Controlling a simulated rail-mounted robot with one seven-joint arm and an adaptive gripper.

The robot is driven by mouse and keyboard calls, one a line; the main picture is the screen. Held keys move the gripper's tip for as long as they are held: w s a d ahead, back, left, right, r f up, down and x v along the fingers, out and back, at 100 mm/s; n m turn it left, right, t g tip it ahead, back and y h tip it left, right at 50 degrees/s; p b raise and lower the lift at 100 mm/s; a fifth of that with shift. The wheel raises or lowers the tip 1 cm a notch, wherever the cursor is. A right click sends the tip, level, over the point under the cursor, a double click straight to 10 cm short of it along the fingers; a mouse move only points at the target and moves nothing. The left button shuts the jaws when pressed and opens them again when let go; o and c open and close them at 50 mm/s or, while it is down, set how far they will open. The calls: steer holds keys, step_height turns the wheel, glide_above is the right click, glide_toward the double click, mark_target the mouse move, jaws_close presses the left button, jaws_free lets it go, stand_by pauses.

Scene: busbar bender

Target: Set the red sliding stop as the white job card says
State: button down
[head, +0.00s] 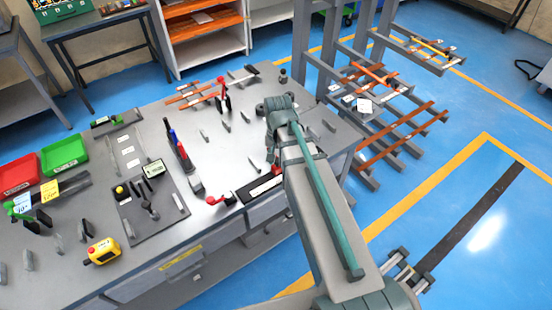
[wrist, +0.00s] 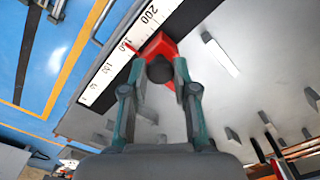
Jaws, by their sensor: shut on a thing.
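The red sliding stop (wrist: 163,46) sits on a dark rail with a white number scale (wrist: 122,55) in the wrist view. It is beside the scale, a little below the 200 mark; its exact reading is hard to tell. My gripper (wrist: 160,78) is shut on the stop's dark round knob, one finger on each side. In the head view my gripper (head: 272,157) points down at the bench's front edge, and the scale (head: 264,188) shows beside my arm. Small white cards (head: 127,150) lie on the bench, too small to read; I cannot tell which is the job card.
The grey bench (head: 225,160) carries several upright metal pieces. A red-knobbed part (head: 216,199) stands left of the scale. A yellow box (head: 103,251), a red bin (head: 20,175) and a green bin (head: 63,154) are at left. A rack with copper bars (head: 385,135) stands at right.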

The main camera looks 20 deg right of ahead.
steer(key=c, duration=0.9)
jaws_free()
steer(key=shift+d, duration=0.15)
step_height(320, 180, up, 12)
steer(key=shift+r, duration=0.1)
